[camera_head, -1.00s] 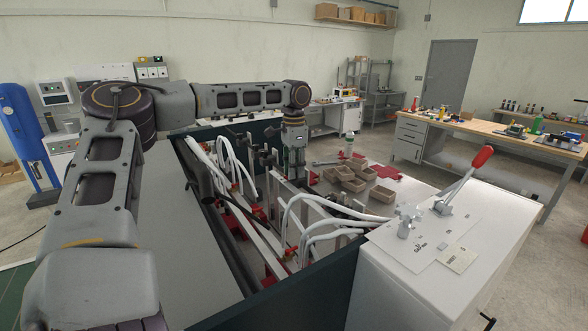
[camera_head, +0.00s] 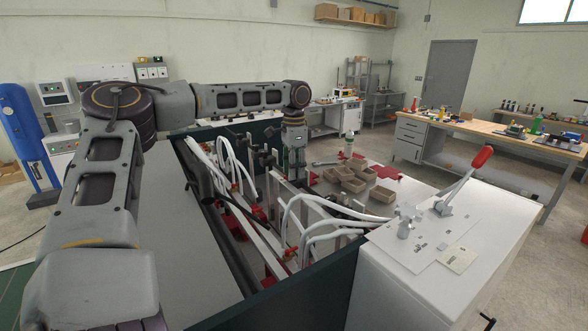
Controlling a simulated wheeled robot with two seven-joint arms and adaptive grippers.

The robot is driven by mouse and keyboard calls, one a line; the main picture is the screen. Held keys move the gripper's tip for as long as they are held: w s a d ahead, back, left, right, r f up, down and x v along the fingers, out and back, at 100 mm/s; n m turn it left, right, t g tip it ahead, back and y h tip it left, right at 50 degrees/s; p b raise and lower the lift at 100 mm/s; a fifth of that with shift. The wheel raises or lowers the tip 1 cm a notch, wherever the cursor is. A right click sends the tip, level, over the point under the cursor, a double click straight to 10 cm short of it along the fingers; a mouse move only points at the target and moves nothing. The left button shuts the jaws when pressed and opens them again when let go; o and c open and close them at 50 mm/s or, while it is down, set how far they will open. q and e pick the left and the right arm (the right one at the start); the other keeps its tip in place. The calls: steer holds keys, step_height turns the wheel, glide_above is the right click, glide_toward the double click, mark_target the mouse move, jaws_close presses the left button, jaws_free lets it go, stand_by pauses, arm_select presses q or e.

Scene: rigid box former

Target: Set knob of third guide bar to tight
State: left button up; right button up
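The box former (camera_head: 325,285) fills the middle, with a dark frame and white hoses above its rails. Pale guide bars (camera_head: 262,232) run lengthwise inside it, with red fittings. Several black knobs (camera_head: 262,158) stand on upright posts toward the back left of the machine; I cannot tell which belongs to the third guide bar, nor its setting. My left arm reaches over the machine from the left and bends down at its wrist. My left gripper (camera_head: 297,178) points down among the posts and bars; its fingers are small and partly hidden. My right gripper is not in view.
Several brown box trays (camera_head: 352,182) lie on the machine's right bed. A white cabinet (camera_head: 385,280) with a red-handled lever (camera_head: 465,180) and a star knob (camera_head: 407,213) stands at the front right. White hoses (camera_head: 315,215) arch close to my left gripper.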

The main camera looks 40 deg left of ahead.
arm_select(q)
steer(key=shift+r, duration=0.15)
step_height(320, 180, up, 12)
stand_by(0.7)
steer(key=shift+f, duration=0.25)
